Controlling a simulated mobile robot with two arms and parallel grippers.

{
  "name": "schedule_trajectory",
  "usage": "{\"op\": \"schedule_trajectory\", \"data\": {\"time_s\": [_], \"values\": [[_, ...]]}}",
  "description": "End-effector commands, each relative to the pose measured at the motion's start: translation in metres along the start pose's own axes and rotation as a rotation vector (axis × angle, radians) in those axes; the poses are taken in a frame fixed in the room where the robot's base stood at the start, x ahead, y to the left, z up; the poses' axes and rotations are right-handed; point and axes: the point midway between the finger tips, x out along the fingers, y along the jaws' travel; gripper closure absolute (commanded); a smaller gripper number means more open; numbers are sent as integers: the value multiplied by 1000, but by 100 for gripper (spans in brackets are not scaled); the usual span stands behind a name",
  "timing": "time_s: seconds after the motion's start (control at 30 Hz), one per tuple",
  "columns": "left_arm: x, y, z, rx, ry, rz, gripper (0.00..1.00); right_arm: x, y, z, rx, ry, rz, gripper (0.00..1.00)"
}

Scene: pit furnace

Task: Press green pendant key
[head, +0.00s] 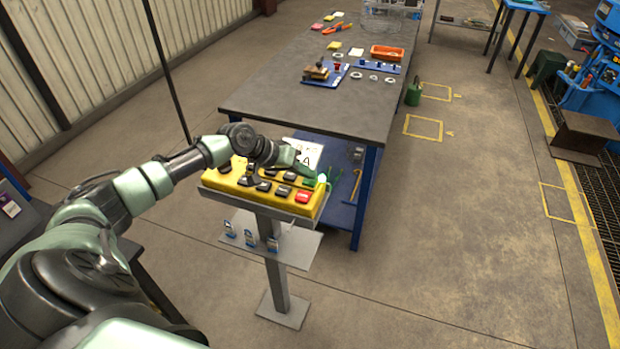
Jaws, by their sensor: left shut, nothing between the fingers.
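The yellow pendant (240,190) lies on a grey stand, with rows of black keys and a red key (303,196) at its near right corner. A green key (309,182) shows at the pendant's right end, just behind the red key, partly covered by my gripper. A small pale light glows beside it. My left arm reaches in over the pendant's far side. My left gripper (303,172) is shut and empty, its tips at the green key. I cannot tell if they touch it. My right gripper is out of view.
The pendant stand (275,265) has a lower shelf with blue-and-white tags. Behind it stands a large grey workbench (290,100) with an orange tray (387,53) and small parts on top. A green watering can (413,95) stands right of the bench.

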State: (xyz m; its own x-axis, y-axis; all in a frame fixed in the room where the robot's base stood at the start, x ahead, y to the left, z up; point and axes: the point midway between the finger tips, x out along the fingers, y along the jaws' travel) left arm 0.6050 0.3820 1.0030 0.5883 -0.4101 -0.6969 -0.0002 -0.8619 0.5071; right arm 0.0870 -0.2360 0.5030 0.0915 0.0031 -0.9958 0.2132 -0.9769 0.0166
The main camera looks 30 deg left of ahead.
Motion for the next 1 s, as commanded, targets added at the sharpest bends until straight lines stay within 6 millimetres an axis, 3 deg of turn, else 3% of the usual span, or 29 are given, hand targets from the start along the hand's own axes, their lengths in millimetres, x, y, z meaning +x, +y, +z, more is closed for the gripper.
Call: {"op": "schedule_trajectory", "data": {"time_s": [0.2,0.63,1.0], "values": [[-9,7,-6,0,-3,0,100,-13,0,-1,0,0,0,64],[-12,9,-8,0,0,0,100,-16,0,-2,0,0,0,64],[-37,28,-27,0,1,1,100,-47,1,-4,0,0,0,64]]}}
